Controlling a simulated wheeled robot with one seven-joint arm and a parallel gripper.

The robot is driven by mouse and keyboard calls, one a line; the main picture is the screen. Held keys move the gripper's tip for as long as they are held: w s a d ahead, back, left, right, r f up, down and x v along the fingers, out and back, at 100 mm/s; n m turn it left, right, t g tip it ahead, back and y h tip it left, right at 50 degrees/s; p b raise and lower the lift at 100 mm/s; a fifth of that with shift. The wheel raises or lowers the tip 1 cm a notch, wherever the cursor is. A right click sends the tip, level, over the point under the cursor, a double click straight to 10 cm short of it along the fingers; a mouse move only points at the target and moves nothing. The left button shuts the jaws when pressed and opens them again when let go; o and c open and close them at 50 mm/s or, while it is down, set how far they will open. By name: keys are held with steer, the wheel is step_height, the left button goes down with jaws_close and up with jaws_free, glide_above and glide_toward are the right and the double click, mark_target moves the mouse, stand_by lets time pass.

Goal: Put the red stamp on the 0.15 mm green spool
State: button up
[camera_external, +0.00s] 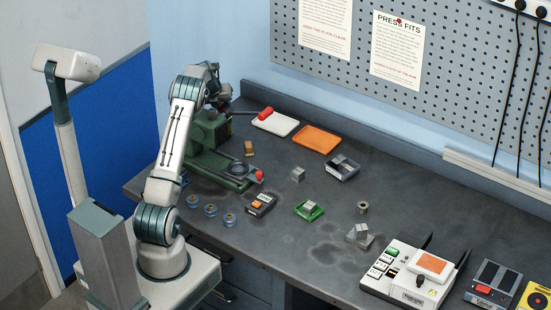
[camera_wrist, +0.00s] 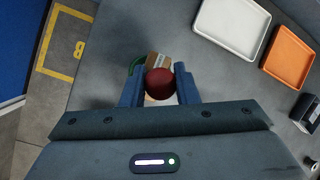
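My gripper (camera_wrist: 159,74) is over the back left of the bench, with its two blue fingers apart. A dark red round knob (camera_wrist: 160,83) sits between the fingers, seemingly against both; I cannot tell whether it is gripped or whether it is the red stamp's top. A pale part shows below it. A tan block (camera_wrist: 159,61) and a curved green piece (camera_wrist: 137,66) lie behind, partly hidden; I cannot tell whether the green piece is a spool. In the external view, three small blue round pieces (camera_external: 210,210) lie at the front left. No green spool is clearly identifiable there.
A green machine (camera_external: 215,165) with a red-ended lever (camera_external: 265,113) stands at the left. A white tray (camera_external: 283,126) and an orange tray (camera_external: 318,139) lie at the back. A green holder (camera_external: 309,216), a dark device (camera_external: 260,205) and metal parts are scattered mid-bench, with bare patches between.

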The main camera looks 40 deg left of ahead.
steer(key=o, duration=0.4)
steer(key=shift+c, duration=0.2)
steer(key=shift+r, duration=0.2)
steer(key=b+v, duration=0.2)
steer(key=v, duration=1)
